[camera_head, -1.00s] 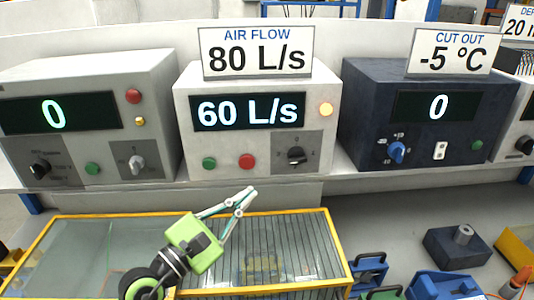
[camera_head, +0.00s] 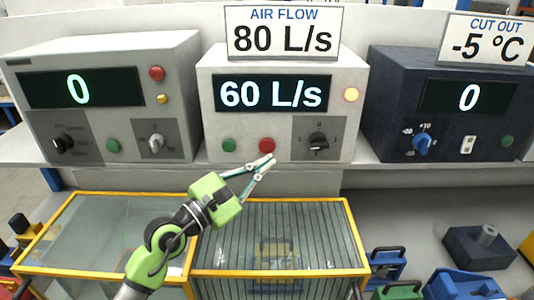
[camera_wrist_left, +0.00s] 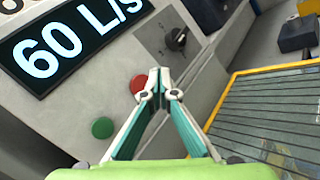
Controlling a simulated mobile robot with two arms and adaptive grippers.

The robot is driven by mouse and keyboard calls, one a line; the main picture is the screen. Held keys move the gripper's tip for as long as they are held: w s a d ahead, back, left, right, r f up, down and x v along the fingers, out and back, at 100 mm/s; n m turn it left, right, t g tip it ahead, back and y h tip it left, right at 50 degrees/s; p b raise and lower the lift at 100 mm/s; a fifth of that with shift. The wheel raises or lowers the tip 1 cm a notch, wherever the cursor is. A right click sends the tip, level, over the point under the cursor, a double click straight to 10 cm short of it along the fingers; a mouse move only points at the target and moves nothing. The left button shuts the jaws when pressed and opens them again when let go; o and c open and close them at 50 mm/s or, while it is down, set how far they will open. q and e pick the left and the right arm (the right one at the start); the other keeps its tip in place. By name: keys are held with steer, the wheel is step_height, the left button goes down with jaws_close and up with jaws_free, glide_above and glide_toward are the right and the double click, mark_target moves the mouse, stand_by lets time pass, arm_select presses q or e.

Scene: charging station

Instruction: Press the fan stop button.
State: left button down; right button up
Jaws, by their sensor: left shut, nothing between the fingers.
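The fan control box (camera_head: 208,112) stands on the shelf in the middle of the head view. Its display reads 60 L/s. On its lower front are a green button (camera_head: 229,145), a red button (camera_head: 266,145) and a black knob (camera_head: 318,141). My left gripper (camera_head: 270,161) is shut and empty, its tips just below the red button in the head view. In the left wrist view its tips (camera_wrist_left: 159,78) are beside the red button (camera_wrist_left: 138,84) and partly overlap it. I cannot tell whether they touch. The green button (camera_wrist_left: 103,128) is clear. My right gripper is not in view.
An "AIR FLOW 80 L/s" sign (camera_head: 284,32) sits on the fan box. A grey box (camera_head: 30,118) stands to the left and a dark box (camera_head: 388,122) to the right. A yellow-framed glass-topped case (camera_head: 275,272) lies below the shelf.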

mark_target(267, 146)
arm_select(q)
steer(key=w+b, duration=0.1)
steer(key=w, duration=0.2)
steer(key=shift+w, duration=0.15)
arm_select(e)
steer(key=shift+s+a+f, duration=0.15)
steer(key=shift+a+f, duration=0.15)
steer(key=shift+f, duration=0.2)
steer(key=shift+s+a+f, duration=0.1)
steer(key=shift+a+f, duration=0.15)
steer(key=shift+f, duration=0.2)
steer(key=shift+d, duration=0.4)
arm_select(q)
steer(key=shift+w, duration=0.15)
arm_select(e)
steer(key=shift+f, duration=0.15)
arm_select(q)
steer(key=shift+w+b, duration=0.3)
steer(key=shift+b, duration=0.05)
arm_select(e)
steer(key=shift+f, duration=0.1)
